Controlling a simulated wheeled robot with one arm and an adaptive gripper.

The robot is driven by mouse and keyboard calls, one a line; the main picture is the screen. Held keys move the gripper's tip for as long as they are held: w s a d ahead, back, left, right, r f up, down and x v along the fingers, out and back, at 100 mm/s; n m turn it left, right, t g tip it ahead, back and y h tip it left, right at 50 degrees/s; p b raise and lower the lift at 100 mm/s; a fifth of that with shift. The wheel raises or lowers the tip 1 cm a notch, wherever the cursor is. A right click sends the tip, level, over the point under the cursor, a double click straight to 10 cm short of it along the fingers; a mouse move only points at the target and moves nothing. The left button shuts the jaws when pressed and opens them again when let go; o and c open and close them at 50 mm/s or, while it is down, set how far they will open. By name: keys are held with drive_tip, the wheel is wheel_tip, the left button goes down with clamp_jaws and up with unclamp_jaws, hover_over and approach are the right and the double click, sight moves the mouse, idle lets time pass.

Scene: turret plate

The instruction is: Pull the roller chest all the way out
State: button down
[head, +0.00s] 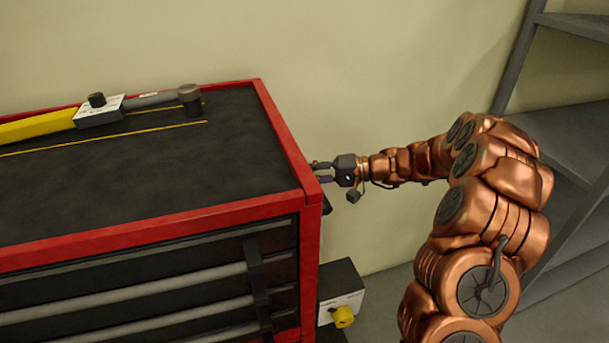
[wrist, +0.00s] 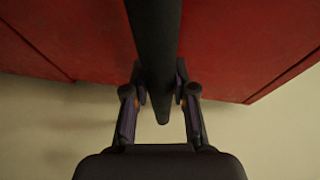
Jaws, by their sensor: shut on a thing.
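The roller chest (head: 310,245) is red with a black top and several drawers on its front, and it fills the left of the head view. Its red side panel (wrist: 60,35) fills the upper wrist view. A dark bar handle (wrist: 155,40) runs along that side. My gripper (head: 322,172) is at the chest's right side, near the top edge. In the wrist view my gripper's fingers (wrist: 160,95) are on both sides of the bar, shut on it near its end. The chest's wheels are out of view.
A hammer (head: 189,97), a white-and-black box (head: 98,112) and a yellow object (head: 35,128) lie on the chest top. A box with a yellow knob (head: 343,316) sits low beside the chest. Grey shelving (head: 575,130) stands at right; a plain wall is behind.

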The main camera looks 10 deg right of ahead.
drive_tip(key=c, duration=1.3)
unclamp_jaws()
drive_tip(key=shift+w+d+r, duration=0.15)
drive_tip(key=shift+d, duration=0.45)
drive_tip(key=shift+o, duration=0.7)
drive_tip(key=shift+d, duration=0.2)
drive_tip(key=shift+o, duration=1.2)
drive_tip(key=shift+a, duration=0.65)
drive_tip(key=v, duration=1.2)
drive_tip(key=shift+s+a, duration=0.1)
drive_tip(key=shift+s, duration=0.1)
